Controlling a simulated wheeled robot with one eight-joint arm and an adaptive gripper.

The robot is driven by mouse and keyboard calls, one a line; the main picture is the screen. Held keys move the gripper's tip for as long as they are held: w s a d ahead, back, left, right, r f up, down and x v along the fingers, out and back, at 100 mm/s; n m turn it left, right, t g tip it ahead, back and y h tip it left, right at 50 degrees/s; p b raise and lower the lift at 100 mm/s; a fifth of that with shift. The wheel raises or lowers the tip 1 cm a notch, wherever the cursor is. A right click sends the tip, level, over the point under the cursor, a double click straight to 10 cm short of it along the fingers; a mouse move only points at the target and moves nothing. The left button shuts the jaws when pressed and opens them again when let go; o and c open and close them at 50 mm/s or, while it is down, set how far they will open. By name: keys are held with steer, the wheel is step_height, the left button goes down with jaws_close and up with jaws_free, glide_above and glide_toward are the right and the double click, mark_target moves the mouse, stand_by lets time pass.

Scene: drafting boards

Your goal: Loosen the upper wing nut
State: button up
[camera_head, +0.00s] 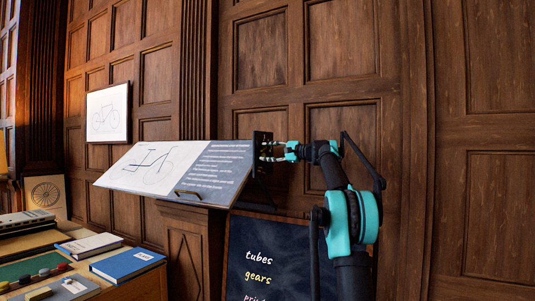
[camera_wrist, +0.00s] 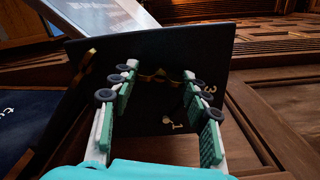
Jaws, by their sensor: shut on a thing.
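The drafting board (camera_head: 170,168) is tilted, with a bicycle drawing and lines of writing on it. A dark upright plate (camera_head: 262,170) stands at its right end and fills the middle of the wrist view (camera_wrist: 215,50). A brass wing nut (camera_wrist: 155,77) shows on the plate between my fingertips; I take it as the upper one. My gripper (camera_wrist: 160,73) is shut on it, one finger at each side, with the pads still well apart. In the head view, my gripper (camera_head: 268,151) reaches the plate from the right. Its fingertips are too small there to show the grip.
A chalkboard (camera_head: 270,255) stands below the board. A table with books (camera_head: 127,262) is at the lower left. Panelled wall (camera_head: 345,50) lies close behind my arm.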

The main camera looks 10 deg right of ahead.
steer(key=n, duration=1.2)
steer(key=shift+f+n, duration=0.1)
steer(key=shift+n, duration=0.2)
stand_by(0.4)
steer(key=o, duration=1.2)
steer(key=shift+c, duration=0.2)
steer(key=v, duration=1.2)
